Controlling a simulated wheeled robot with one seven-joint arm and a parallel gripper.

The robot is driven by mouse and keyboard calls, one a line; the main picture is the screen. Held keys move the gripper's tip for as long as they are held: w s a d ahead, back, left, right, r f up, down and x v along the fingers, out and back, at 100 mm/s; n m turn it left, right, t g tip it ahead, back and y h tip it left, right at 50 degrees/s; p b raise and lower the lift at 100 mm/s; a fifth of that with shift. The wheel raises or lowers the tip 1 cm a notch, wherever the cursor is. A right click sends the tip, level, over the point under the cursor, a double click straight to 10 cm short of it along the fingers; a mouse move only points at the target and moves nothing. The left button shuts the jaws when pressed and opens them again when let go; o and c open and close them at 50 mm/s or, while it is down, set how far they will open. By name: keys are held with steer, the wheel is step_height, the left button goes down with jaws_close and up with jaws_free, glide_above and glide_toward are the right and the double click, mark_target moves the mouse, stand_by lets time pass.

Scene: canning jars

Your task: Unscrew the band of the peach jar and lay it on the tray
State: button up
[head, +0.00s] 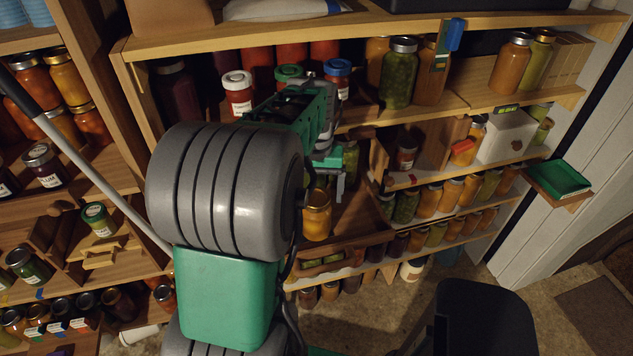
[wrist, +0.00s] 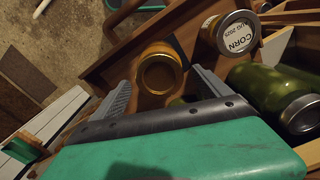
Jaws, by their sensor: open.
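A jar of yellow-orange contents, seemingly the peach jar (head: 317,218), stands on the wooden shelf below my gripper in the head view. The wrist view shows this jar (wrist: 160,50) from above, with a gold band (wrist: 159,91) around its top. My gripper (wrist: 161,78) is open, with one grey finger on each side of the band in that view. I cannot tell whether the fingers touch it. In the head view, my gripper (head: 333,172) partly hides the jar's top. A green tray (head: 560,177) sits on a wooden ledge at the right.
A jar labelled corn (wrist: 237,33) stands close beside the jar in the wrist view. A jar of green contents (wrist: 275,90) is further right. A wooden rail (head: 340,261) runs along the shelf front. Shelves above hold several jars, including a green one (head: 399,75).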

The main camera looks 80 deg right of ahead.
steer(key=c, duration=1.6)
steer(key=n, duration=0.4)
steer(key=shift+n, duration=0.3)
steer(key=shift+a, duration=0.1)
steer(key=n+p, duration=0.1)
steer(key=n, duration=0.3)
steer(key=shift+w+n, duration=0.1)
steer(key=shift+n, duration=0.2)
steer(key=shift+a+r+n, duration=0.1)
steer(key=shift+n, duration=2.2)
